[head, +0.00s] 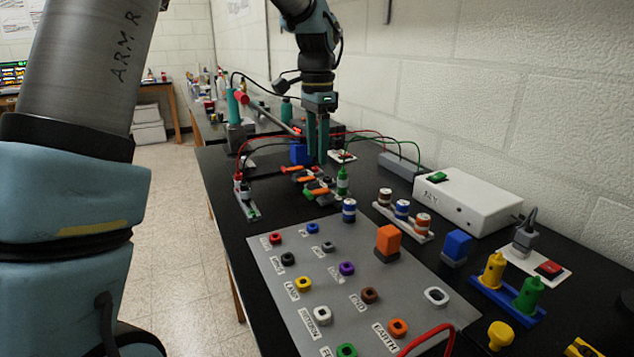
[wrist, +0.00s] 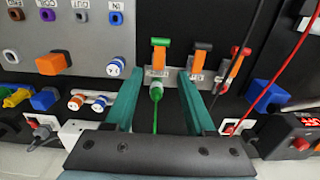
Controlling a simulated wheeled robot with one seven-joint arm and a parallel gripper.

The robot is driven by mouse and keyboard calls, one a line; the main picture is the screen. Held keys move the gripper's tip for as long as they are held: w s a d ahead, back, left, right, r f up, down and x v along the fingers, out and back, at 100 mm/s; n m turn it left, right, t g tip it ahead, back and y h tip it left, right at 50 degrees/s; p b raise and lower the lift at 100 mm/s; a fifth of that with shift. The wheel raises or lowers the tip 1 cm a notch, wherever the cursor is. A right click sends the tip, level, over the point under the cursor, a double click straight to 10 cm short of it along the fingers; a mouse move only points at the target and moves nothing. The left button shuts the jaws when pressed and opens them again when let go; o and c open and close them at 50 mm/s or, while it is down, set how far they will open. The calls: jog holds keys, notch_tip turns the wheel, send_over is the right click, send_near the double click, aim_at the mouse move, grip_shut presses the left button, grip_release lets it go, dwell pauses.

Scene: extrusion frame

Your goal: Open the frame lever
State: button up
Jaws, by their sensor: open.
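A row of small orange levers (head: 308,181) stands on the black bench in the head view. In the wrist view, one has a green handle (wrist: 161,42), one a black handle (wrist: 202,45) and one a red handle (wrist: 246,51). I cannot tell which is the frame lever. My gripper (head: 317,158) points down just behind the row in the head view. In the wrist view its two teal fingers (wrist: 160,78) are apart with nothing held. The green-handled lever shows beyond the gap between them, and the black-handled one beyond the right finger. No contact is visible.
A green plug (head: 343,181) with a cable stands beside the levers. A blue block (head: 299,153) is near my gripper. A grey panel (head: 330,262) with coloured sockets lies in front. A white box (head: 465,202) stands by the wall. Red and green cables cross the bench.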

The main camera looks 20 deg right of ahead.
aim_at(317, 191)
notch_tip(317, 191, down, 8)
jog(key=shift+s+f+p, duration=0.1)
jog(key=shift+f+p, duration=0.05)
jog(key=shift+p, duration=0.35)
grip_shut()
dwell(0.4)
